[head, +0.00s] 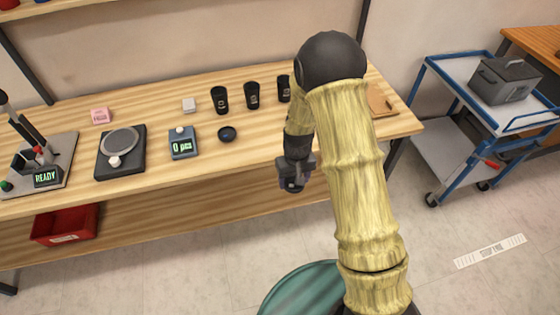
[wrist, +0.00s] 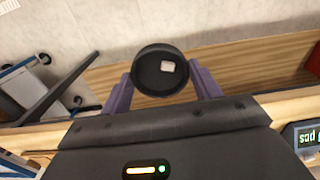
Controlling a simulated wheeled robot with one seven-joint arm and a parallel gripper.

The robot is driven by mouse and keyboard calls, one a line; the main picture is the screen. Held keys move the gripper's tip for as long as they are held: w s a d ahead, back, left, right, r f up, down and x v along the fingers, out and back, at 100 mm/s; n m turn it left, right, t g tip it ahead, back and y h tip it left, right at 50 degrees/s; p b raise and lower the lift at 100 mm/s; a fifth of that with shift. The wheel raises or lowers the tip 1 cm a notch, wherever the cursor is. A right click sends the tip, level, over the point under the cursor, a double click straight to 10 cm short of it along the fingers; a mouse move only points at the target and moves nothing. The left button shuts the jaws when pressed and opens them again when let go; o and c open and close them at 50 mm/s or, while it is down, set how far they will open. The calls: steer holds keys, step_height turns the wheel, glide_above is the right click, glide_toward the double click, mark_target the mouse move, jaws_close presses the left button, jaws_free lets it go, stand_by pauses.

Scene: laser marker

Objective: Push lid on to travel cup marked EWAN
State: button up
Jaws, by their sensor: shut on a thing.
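My gripper (head: 292,183) is in front of the bench's front edge, to the right of the middle. In the wrist view its two purple fingers (wrist: 160,88) are shut on a round black lid (wrist: 147,82), with a small pale patch on its face. Three black travel cups stand in a row towards the back of the bench: the left cup (head: 219,99), the middle cup (head: 252,95) and the right cup (head: 284,88), partly hidden by my arm. Their markings are too small to read. Another small black round piece (head: 227,134), like a lid, lies on the bench in front of the cups.
A blue counter (head: 183,143) reading 0 pcs, a dark scale-like plate (head: 120,152) and a marker stand showing READY (head: 48,175) are on the left of the wooden bench (head: 205,170). A red bin (head: 65,224) is below. A blue trolley (head: 440,75) stands right.

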steer(key=d+f+m, duration=0.3)
steer(key=d+f, duration=0.3)
steer(key=d, duration=0.4)
steer(key=shift+d+f, duration=0.25)
steer(key=shift+f, duration=0.1)
